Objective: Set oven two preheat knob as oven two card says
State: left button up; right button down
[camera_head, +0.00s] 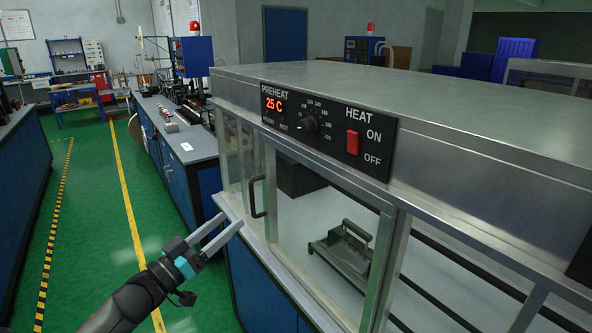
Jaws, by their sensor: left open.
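The oven (440,95) is a long steel cabinet with glass sides, filling the right half of the head view. No oven number or card can be made out. My left gripper (225,233) is open and empty, below and left of the knob, apart from the panel, near the oven's door handle. My right gripper is not in view.
A black door handle (257,196) sticks out from the oven's glass front. A metal fixture with a handle (345,250) stands inside. A blue workbench (180,150) with equipment stands behind at the left. The green floor (90,230) at the left is clear.

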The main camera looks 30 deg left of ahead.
pick_arm(q)
jog(key=d+r+m+h, duration=0.3)
jog(key=r+h, duration=0.2)
jog(key=r, duration=0.5)
jog(key=m+h+p, duration=0.1)
jog(key=p, duration=0.2)
send_near(302, 129)
jog(key=x, duration=0.6)
jog(key=shift+w+r, duration=0.15)
jog(key=shift+w, duration=0.15)
jog(key=shift+x, duration=0.95)
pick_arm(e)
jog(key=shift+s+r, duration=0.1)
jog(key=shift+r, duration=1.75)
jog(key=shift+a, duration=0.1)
pick_arm(q)
grip_shut()
jog(key=shift+d, duration=0.1)
